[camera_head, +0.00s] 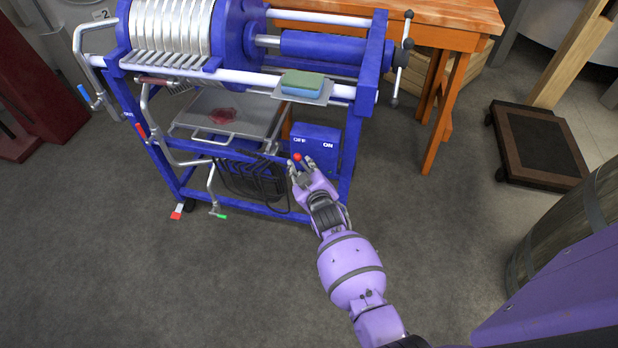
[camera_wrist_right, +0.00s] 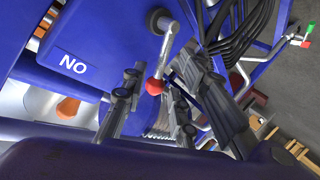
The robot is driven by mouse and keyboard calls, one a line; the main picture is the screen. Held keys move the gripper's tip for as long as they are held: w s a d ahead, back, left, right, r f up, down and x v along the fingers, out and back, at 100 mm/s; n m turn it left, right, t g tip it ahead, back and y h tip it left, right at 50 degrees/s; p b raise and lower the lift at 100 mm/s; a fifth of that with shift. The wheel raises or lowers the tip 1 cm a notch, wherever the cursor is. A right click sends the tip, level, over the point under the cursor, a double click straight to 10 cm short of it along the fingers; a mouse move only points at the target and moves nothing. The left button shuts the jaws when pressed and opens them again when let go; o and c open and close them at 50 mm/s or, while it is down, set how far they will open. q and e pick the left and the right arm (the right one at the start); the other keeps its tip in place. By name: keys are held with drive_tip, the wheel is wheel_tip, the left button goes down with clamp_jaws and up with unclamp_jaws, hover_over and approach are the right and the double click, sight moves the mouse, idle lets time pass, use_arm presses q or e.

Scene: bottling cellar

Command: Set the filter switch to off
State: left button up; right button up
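The filter switch is a metal lever (camera_wrist_right: 167,45) with a red ball knob (camera_wrist_right: 154,86) on a blue box (camera_head: 318,136) low on the filter frame. The box carries OFF and ON labels; in the head view the red knob (camera_head: 297,157) shows below OFF. The wrist view shows ON upside down; OFF is not visible there. My right gripper (camera_head: 301,163) is at the knob. In the wrist view its fingers (camera_wrist_right: 158,82) are spread on both sides of the knob, with gaps visible. My left gripper is out of view.
The blue filter frame (camera_head: 345,160) surrounds the switch box. Black hoses (camera_head: 252,178) hang just left of my right gripper. A tray (camera_head: 303,94) with a sponge (camera_head: 303,82) sits above. A wooden table (camera_head: 440,12) stands behind. The floor in front is clear.

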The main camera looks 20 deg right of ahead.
drive_tip(key=v, duration=1)
drive_tip(key=shift+w+r, duration=0.1)
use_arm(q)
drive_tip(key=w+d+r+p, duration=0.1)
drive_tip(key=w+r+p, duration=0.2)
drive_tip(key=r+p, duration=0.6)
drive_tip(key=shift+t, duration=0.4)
use_arm(e)
drive_tip(key=s+f+m+g+y, duration=0.1)
drive_tip(key=s+m+g, duration=0.3)
drive_tip(key=s, duration=3.3)
drive_tip(key=shift+s+f+m+g+y, duration=0.35)
drive_tip(key=shift+f+g, duration=0.3)
drive_tip(key=shift+g, duration=0.25)
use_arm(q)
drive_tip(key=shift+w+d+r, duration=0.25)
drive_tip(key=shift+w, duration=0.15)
use_arm(e)
drive_tip(key=shift+w+d, duration=0.1)
drive_tip(key=shift+w, duration=0.05)
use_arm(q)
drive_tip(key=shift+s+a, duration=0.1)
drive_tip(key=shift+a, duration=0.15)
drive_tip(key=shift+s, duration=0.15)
